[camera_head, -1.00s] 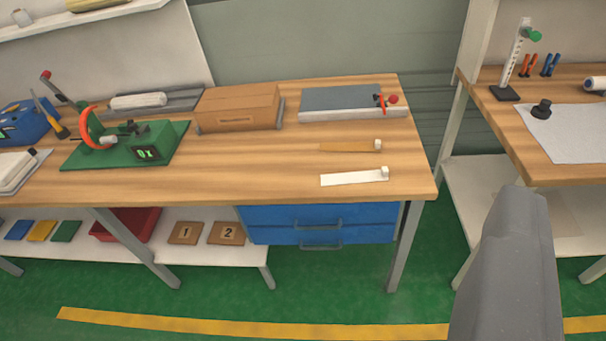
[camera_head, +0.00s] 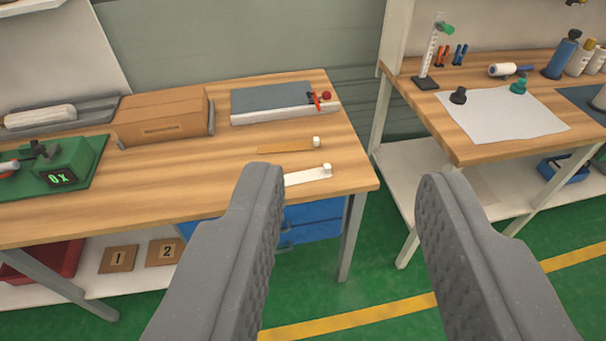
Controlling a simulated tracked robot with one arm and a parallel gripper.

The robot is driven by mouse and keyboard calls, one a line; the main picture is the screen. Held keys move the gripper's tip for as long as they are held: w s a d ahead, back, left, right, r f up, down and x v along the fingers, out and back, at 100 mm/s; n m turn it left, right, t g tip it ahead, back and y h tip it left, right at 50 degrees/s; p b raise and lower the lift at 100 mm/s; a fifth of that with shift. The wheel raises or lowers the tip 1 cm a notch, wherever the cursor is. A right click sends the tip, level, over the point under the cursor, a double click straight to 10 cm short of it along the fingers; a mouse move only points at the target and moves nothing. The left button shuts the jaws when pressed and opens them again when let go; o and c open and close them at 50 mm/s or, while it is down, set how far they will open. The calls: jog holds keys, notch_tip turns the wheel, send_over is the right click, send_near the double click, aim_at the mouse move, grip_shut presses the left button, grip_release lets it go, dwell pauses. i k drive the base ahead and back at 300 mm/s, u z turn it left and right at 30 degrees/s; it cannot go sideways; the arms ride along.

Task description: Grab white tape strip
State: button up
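The white tape strip (camera_head: 305,176) lies flat near the front right edge of the left wooden workbench (camera_head: 230,165). A small white block sits at its right end. Its left part is hidden behind my gripper's left finger. A tan strip (camera_head: 285,147) with a similar white end block lies just behind it. My gripper (camera_head: 345,190) is wide open and empty, its two grey padded fingers in the foreground. The left finger overlaps the bench front in the picture; the right finger is over the gap and floor to the right of the bench.
A grey-topped box (camera_head: 272,101) with a red knob, a wooden box (camera_head: 160,115) and a green device (camera_head: 65,165) stand on the left bench. A second bench (camera_head: 480,145) with a white sheet (camera_head: 500,115) stands right, across a gap. Blue drawers (camera_head: 315,222) are below.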

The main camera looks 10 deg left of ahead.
aim_at(324, 172)
jog(key=i, duration=1)
jog(key=z, duration=0.05)
